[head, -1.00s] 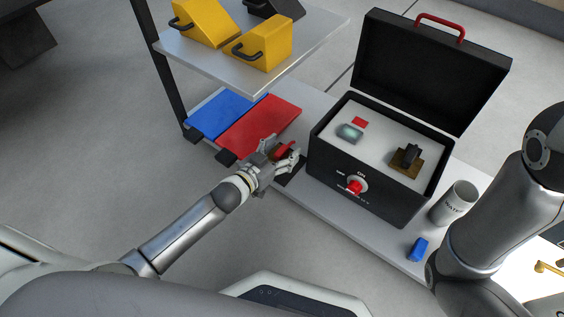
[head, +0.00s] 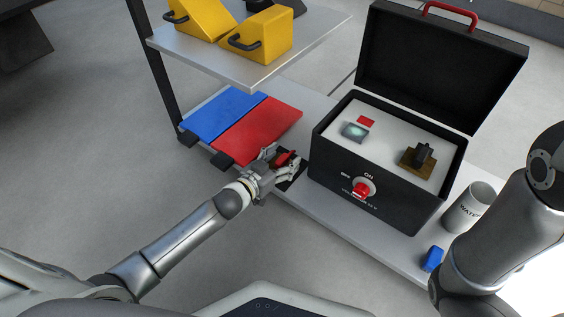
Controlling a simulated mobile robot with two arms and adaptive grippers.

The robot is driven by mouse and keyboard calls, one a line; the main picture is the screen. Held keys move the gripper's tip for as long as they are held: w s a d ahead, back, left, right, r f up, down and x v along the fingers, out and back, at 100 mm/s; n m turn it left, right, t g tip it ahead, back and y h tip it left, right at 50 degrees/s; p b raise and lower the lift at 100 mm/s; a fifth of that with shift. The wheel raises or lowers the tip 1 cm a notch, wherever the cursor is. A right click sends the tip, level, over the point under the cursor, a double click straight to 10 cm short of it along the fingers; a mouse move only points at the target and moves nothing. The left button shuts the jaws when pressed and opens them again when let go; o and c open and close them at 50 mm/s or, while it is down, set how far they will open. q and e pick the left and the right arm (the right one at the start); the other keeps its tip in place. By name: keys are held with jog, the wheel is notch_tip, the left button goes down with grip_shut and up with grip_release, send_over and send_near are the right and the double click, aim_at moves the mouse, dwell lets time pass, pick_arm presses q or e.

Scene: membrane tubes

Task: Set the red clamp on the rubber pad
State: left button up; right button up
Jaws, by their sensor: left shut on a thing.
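The red clamp (head: 283,159) is between the fingers of my left gripper (head: 278,163), which is shut on it. The fingers partly cover it. A small black patch that looks like the rubber pad (head: 291,182) lies on the table right under and beside the gripper, left of the black box. My gripper and the clamp hide part of it. I cannot tell whether the clamp touches the pad. My right arm (head: 510,220) shows at the right, but its gripper is out of view.
The black power box (head: 385,205) with its lid open stands right of the gripper. Red (head: 257,131) and blue (head: 222,114) mats lie to the left, below a raised shelf (head: 235,68) with yellow blocks. A blue clamp (head: 432,258) and a water cup (head: 468,207) stand at the right.

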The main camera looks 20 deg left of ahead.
pick_arm(q)
jog(key=o, duration=0.6)
jog(key=shift+f, duration=0.1)
jog(key=o, duration=0.4)
jog(key=shift+o, duration=0.2)
jog(key=shift+r, duration=0.25)
jog(key=shift+s+a+r+p, duration=0.15)
jog(key=shift+s+p, duration=0.25)
jog(key=p+v, duration=0.6)
jog(key=v, duration=0.5)
